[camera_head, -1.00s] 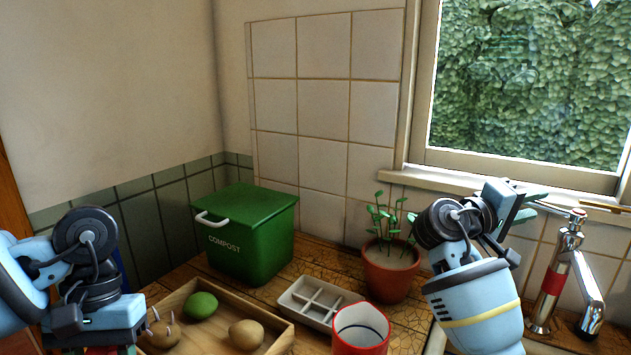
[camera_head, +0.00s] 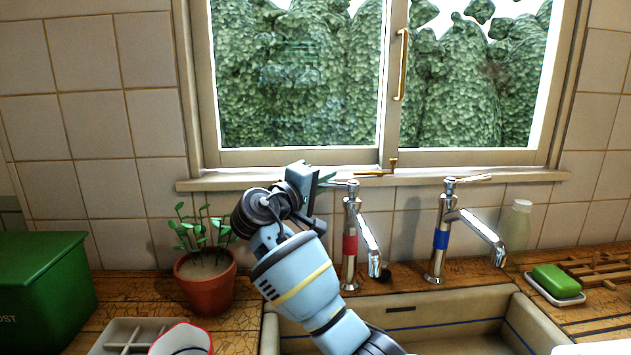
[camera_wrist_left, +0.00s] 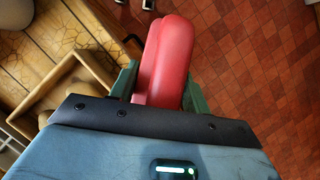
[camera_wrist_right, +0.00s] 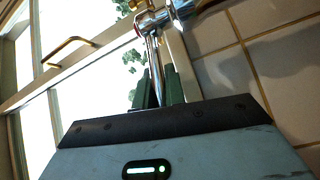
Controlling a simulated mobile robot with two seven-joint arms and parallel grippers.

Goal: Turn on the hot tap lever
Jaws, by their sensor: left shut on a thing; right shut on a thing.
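The hot tap (camera_head: 349,245) is chrome with a red band and stands at the back left of the sink. Its thin lever (camera_head: 345,184) points left from the top. My right gripper (camera_head: 326,181) is shut on the lever; in the right wrist view the lever (camera_wrist_right: 153,55) runs between the green fingers (camera_wrist_right: 157,88). My left gripper (camera_wrist_left: 160,88) is outside the head view; in the left wrist view it is shut on a smooth, rounded red thing (camera_wrist_left: 168,55) above the floor.
A blue-banded tap (camera_head: 441,240) stands right of the hot tap. A potted plant (camera_head: 205,285) is left of my right arm. A green bin (camera_head: 45,290), a divided tray (camera_head: 115,338), a red-rimmed container (camera_head: 182,340), a bottle (camera_head: 517,228) and green soap (camera_head: 556,280) sit around the sink (camera_head: 440,305).

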